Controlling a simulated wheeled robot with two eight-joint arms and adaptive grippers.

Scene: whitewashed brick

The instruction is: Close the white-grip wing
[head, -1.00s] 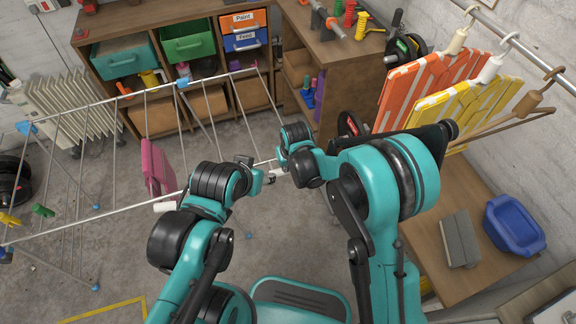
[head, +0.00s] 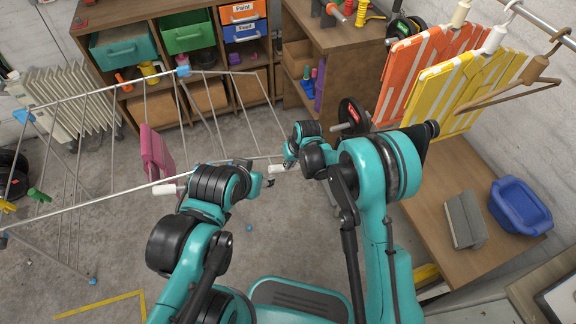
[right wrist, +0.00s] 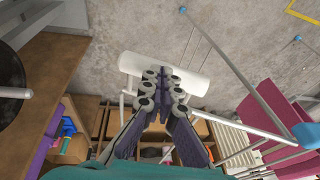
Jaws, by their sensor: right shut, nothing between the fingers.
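The wire drying rack (head: 88,204) stands on the floor at the left, its near rod running from the left edge to my grippers. A white grip (head: 168,190) sits on this rod left of my left gripper. Another white piece (head: 277,168) shows between my grippers. My right gripper (head: 289,162) is at the rod's right end. In the right wrist view its fingers (right wrist: 162,82) are shut and empty, overlapping a white cylindrical grip (right wrist: 190,80); contact cannot be told. My left gripper (head: 268,182) is near the rod; its fingers are too small to judge.
A pink cloth (head: 155,153) hangs on the rack. A wooden shelf (head: 140,20) with bins stands behind, a radiator (head: 72,100) at back left. A workbench (head: 425,210) with a blue basin (head: 520,207) is right.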

